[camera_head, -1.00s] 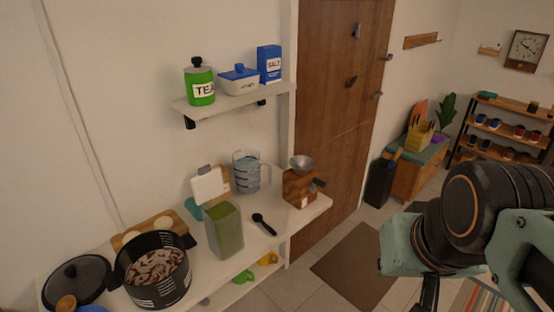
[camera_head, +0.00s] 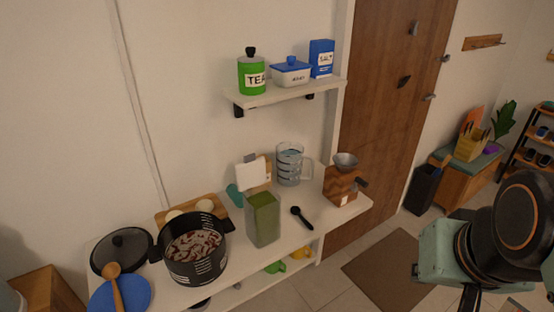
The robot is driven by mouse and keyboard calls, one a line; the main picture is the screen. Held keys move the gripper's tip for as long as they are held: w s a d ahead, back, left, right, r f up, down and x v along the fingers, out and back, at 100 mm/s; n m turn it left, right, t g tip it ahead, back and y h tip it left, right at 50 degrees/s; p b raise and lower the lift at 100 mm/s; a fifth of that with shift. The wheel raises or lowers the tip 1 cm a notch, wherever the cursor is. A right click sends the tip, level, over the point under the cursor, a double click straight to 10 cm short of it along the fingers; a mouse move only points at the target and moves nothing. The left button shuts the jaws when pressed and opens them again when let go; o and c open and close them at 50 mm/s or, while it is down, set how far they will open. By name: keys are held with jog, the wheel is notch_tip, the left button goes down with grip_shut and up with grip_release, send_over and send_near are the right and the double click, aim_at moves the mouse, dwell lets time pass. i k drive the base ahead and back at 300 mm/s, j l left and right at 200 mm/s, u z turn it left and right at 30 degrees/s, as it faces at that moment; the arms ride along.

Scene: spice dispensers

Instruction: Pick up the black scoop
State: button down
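The black scoop (camera_head: 301,217) lies on the white counter (camera_head: 338,221), between a green canister (camera_head: 263,219) on its left and a wooden grinder (camera_head: 341,186) on its right. Its round bowl end points toward the wall and its handle toward the counter's front edge. My arm shows at the lower right, well apart from the scoop. A dark part below the arm's end, at the bottom edge, may belong to my gripper, but its fingers cannot be made out.
A glass measuring jug (camera_head: 289,164) stands behind the scoop. A black pot (camera_head: 195,252) and a blue plate (camera_head: 136,296) with a wooden spoon are at the left. A wall shelf (camera_head: 290,92) hangs above. Counter space around the scoop is clear; open floor lies to the right.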

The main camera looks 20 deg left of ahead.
aim_at(295, 210)
jog(key=u, duration=0.4)
jog(key=j+u, duration=0.1)
jog(key=u, duration=0.3)
jog(key=i+u, duration=0.1)
jog(key=u, duration=0.25)
jog(key=j+u, duration=0.1)
jog(key=u, duration=0.3)
jog(key=i+l+z, duration=0.1)
jog(key=z, duration=0.35)
jog(key=i+l+z, duration=0.15)
jog(key=z, duration=0.35)
jog(key=k+j, duration=0.1)
jog(key=k, duration=0.15)
jog(key=i+l+z, duration=0.1)
jog(key=i+z, duration=0.2)
jog(key=i, duration=0.25)
jog(key=i+z, duration=0.3)
jog(key=i, duration=0.3)
jog(key=k+l, duration=0.15)
jog(key=k, duration=0.2)
jog(key=i+j, duration=0.1)
jog(key=i, duration=0.15)
jog(key=z, duration=0.05)
